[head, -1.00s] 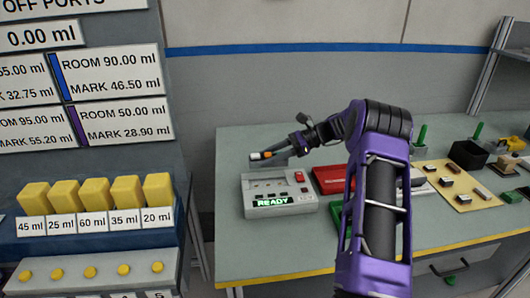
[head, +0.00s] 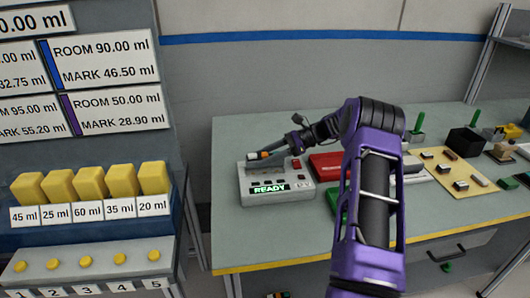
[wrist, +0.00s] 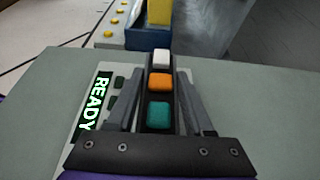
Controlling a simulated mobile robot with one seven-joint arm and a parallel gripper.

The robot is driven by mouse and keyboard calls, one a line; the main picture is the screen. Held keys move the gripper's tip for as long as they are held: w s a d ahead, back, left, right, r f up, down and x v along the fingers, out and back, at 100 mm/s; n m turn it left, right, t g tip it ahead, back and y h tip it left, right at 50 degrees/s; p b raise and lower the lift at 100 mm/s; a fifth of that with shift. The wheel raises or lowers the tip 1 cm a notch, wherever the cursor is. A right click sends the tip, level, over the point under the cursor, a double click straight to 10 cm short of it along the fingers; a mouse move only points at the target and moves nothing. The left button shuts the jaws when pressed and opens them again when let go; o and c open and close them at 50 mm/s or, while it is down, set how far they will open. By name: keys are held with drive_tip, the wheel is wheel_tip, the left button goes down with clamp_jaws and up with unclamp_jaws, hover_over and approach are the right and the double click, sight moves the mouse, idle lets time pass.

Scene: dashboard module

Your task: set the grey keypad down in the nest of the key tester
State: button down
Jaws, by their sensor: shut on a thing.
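The grey keypad (wrist: 160,91), with white, orange and teal keys in a row, is between the fingers of my gripper (wrist: 161,84), which is shut on it. In the head view my gripper (head: 270,154) holds the keypad (head: 255,155) at the back part of the key tester (head: 300,192). The key tester is a light grey box with a lit READY display and a red button. The wrist view shows its READY side (wrist: 93,105) left of the keypad. The nest is hidden under the keypad and fingers; I cannot tell whether the keypad touches it.
A red box (head: 325,163) stands right of the tester, partly behind my arm, with a green item (head: 338,200) in front of it. A yellow mat (head: 460,176) with small parts and a black bin (head: 465,142) lie further right. A panel with yellow blocks (head: 90,182) stands left.

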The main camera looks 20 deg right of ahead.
drive_tip(key=shift+f, duration=0.6)
drive_tip(key=shift+p, duration=0.5)
idle(1.2)
drive_tip(key=shift+f+b, duration=0.6)
drive_tip(key=shift+f, duration=0.55)
